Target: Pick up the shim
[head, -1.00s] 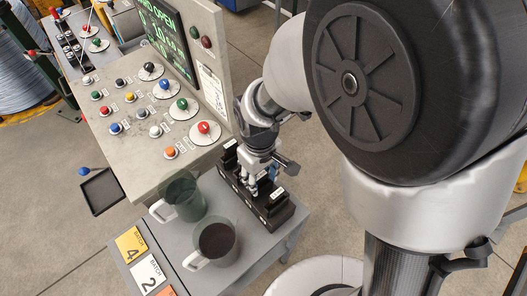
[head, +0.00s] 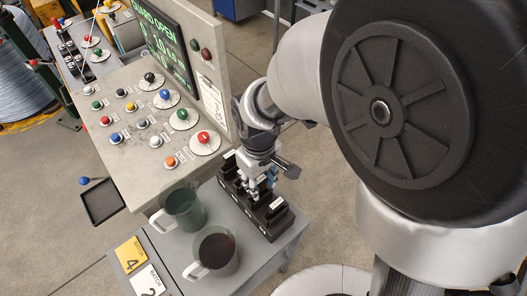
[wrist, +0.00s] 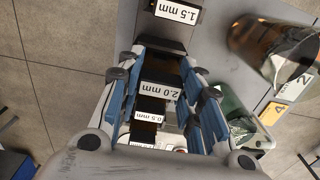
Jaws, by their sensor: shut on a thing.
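My gripper (head: 262,190) points down into a dark rack (head: 268,226) with white labels, on the grey table beside the console. In the wrist view my gripper (wrist: 164,72) has its blue-padded fingers on both sides of the dark slot part labelled 2.0 mm (wrist: 160,92). The fingers are shut on a dark shim there, mostly hidden between them. Sections labelled 1.5 mm (wrist: 178,11) and 0.5 mm (wrist: 149,117) lie in line with it. I cannot tell whether the shim is clear of its slot.
Two mugs, a green one (head: 184,212) and a dark-filled one (head: 216,254), stand close left of the rack. Batch cards, including a yellow 4 (head: 130,254), lie at the table's left edge. The button console (head: 130,135) rises behind.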

